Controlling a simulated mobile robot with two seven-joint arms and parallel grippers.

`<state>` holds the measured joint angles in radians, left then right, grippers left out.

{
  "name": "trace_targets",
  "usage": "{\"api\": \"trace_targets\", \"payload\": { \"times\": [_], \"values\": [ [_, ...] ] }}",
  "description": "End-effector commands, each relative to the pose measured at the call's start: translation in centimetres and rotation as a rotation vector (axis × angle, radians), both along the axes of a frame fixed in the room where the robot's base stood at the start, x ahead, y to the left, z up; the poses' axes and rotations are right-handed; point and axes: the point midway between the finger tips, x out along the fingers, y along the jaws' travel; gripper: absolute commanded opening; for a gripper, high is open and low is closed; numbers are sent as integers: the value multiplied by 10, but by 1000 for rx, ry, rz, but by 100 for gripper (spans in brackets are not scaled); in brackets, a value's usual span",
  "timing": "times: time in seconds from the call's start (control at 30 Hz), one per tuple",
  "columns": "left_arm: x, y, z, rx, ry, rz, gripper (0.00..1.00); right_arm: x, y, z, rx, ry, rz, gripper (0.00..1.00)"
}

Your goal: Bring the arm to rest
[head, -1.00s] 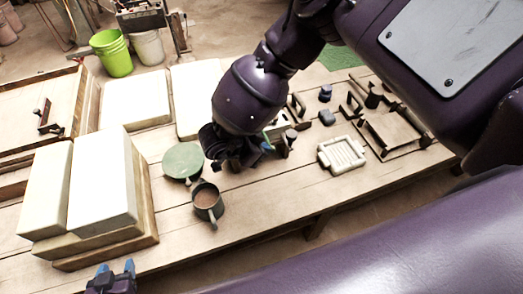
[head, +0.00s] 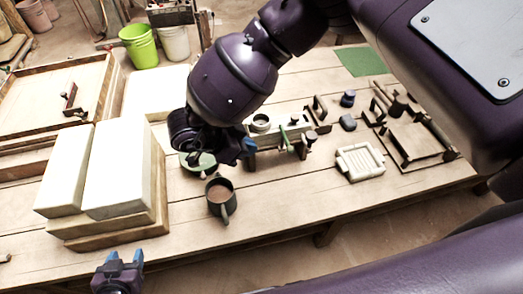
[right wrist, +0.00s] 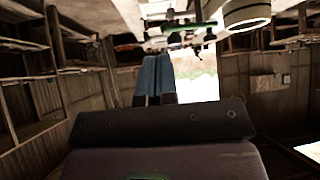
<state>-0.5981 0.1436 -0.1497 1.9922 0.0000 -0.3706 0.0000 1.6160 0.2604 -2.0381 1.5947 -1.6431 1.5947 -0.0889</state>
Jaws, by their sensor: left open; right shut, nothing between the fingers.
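My right gripper (head: 246,150) hangs from the purple arm over the middle of the table, in front of part of a green disc (head: 206,170). Its blue fingers are together and empty; they show shut in the right wrist view (right wrist: 155,78). My left gripper (head: 123,258) is at the lower left of the head view, by the table's front edge. Its two blue fingertips stand apart with nothing between them. A dark mug (head: 218,206) with brown contents stands upright on the table below the right gripper.
Pale blocks (head: 112,172) are stacked at the left. To the right of the right gripper are a wooden press-like fixture (head: 285,138), a cream ribbed tray (head: 360,161) and a wooden frame (head: 412,150). The front middle of the table (head: 285,205) is bare.

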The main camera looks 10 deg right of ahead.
Motion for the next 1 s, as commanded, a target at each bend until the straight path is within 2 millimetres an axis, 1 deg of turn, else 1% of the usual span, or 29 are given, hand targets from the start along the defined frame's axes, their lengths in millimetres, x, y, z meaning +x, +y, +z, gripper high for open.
{"api": "trace_targets", "payload": {
  "times": [0.03,0.17,0.4,0.53,0.67,0.77,0.87,0.9,0.97,1.0],
  "values": [
    [1,0,-1,0,-2,0,54,-1,5,4,0,-1,1,0],
    [1,0,-2,-1,-3,-1,54,-3,12,12,0,-1,0,0],
    [1,-1,-2,-1,-3,-1,54,-4,16,16,0,0,0,0],
    [0,0,-3,-1,-1,0,54,-4,18,13,22,0,-1,0],
    [-3,0,-5,-1,4,1,54,-11,31,1,132,35,-25,0],
    [-5,0,-6,-1,9,3,54,-30,52,-11,278,110,-81,0],
    [-5,0,-7,-1,11,3,54,-58,95,-9,480,206,-157,0],
    [-5,0,-7,-2,11,3,54,-70,116,-3,566,247,-190,0],
    [-5,0,-7,-2,11,3,54,-88,147,8,691,311,-240,0],
    [-5,0,-7,-2,11,3,54,-102,167,16,771,358,-278,0]
  ]
}}
